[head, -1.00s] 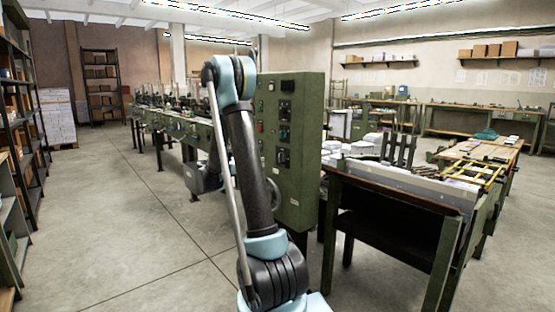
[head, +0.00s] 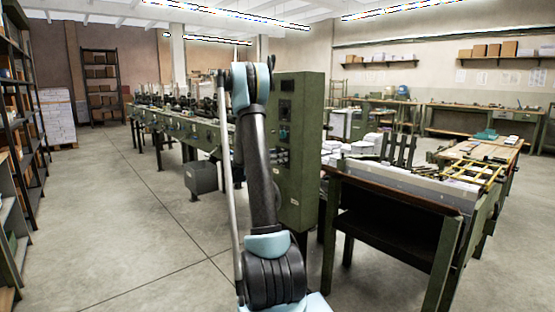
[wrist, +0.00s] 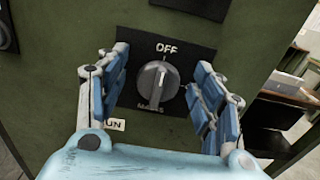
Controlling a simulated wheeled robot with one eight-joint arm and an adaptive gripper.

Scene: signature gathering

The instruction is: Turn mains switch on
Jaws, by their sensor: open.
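The mains switch (wrist: 153,84) is a grey rotary knob on a black square plate, on the green control cabinet (head: 312,150). In the wrist view, "OFF" is printed above the knob and a smaller label, which looks like "MAINS", below it. The knob's ridge stands close to upright, roughly toward "OFF". My gripper (wrist: 160,68) is open, with one blue finger left of the knob and one right. I cannot tell whether either finger touches it. In the head view my arm hides the gripper.
A partly covered label ending in "UN" (wrist: 115,124) is below left of the switch. A dark panel part (wrist: 195,7) is above it. A long machine line (head: 180,130) runs behind my arm to the left. A wooden bench (head: 400,190) stands close right. Open floor lies left.

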